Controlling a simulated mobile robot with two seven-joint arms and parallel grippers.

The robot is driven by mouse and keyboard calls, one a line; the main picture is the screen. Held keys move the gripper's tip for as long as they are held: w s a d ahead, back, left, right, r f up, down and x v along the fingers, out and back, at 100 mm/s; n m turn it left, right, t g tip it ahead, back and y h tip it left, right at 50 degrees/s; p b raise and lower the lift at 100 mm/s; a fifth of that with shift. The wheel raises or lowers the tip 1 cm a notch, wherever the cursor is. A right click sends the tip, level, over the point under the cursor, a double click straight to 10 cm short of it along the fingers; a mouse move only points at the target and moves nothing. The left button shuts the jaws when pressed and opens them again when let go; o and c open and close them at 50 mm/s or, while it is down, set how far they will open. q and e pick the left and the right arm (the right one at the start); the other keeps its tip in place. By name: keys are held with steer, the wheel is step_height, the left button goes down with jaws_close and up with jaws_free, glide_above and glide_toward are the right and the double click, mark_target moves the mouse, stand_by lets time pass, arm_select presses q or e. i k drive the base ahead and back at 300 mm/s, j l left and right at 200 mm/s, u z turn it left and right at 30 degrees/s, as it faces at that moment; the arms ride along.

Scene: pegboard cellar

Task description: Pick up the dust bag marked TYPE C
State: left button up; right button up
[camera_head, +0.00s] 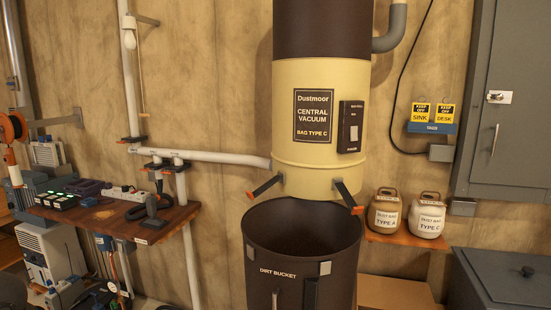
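The dust bag marked TYPE C (428,230) is a pale, jar-shaped bag with a brown top and a white label. It stands upright on a small wooden shelf (400,240) at the right. A browner dust bag marked TYPE A (384,204) stands close to its left. A gap between the two bags is narrow. Neither of my grippers shows in the head view.
A cream and brown central vacuum (290,165) labelled BAG TYPE C hangs above a dark dirt bucket (262,240), left of the shelf. A grey cabinet (510,100) is above right, a dark lidded chest (500,270) below right. A cluttered wooden shelf (170,220) is at left.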

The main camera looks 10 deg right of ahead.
mark_target(426, 215)
steer(key=z, duration=1.4)
